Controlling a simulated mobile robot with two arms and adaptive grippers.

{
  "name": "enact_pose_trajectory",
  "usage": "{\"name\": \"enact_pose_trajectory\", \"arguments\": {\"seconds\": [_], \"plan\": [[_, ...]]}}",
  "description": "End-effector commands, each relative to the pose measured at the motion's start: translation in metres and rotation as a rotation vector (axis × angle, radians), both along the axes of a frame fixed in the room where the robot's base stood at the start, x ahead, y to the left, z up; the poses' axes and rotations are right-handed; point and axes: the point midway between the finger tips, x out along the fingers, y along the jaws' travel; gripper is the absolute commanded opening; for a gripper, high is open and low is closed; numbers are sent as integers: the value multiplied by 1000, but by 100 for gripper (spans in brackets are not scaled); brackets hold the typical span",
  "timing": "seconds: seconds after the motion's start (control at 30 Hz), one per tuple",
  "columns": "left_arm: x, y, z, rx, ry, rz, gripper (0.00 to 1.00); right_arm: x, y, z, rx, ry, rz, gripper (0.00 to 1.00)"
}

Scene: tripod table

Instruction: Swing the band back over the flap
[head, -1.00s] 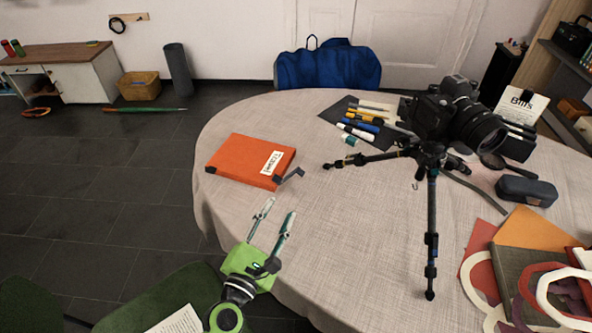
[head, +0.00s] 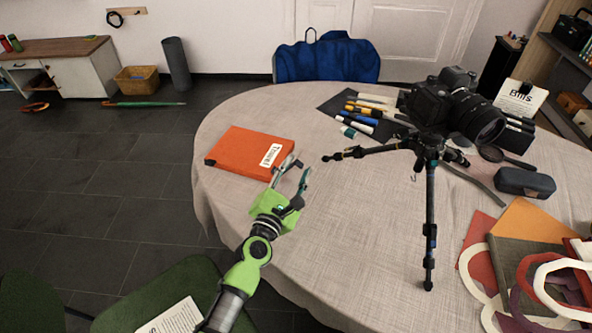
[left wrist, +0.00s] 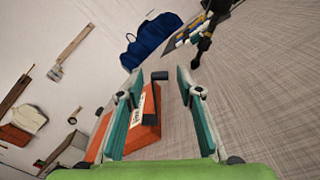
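An orange case (head: 245,150) with a white label lies on the left part of the table. In the left wrist view the case (left wrist: 146,136) shows between and under my fingers. A dark, L-shaped band (left wrist: 160,76) sticks out from its edge, between my fingertips. In the head view the band is mostly hidden by my left gripper (head: 300,164), which is at the case's right corner. That gripper is open, its fingers on either side of the band, with no clear contact. A flap cannot be told apart from the case's cover. My right gripper is not in view.
A black tripod (head: 430,215) with a camera (head: 455,105) stands to the right, one leg reaching towards my gripper. Pens on a dark mat (head: 345,103) lie behind. Coloured sheets and rings are at the right. The table's front middle is clear (head: 350,235).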

Motion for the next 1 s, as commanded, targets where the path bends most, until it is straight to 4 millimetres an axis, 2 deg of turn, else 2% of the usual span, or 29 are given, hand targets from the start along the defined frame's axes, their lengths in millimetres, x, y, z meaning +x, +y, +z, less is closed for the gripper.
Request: {"name": "enact_pose_trajectory", "arguments": {"seconds": [0.07,0.17,0.2,0.57,1.0], "plan": [[0,0,0,0,0,0,33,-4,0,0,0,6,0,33],[0,0,0,0,0,0,10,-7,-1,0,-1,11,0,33],[0,0,0,0,0,0,6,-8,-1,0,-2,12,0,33],[0,2,3,-28,8,-1,6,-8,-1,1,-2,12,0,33],[6,21,19,-295,92,1,6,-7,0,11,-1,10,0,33]]}}
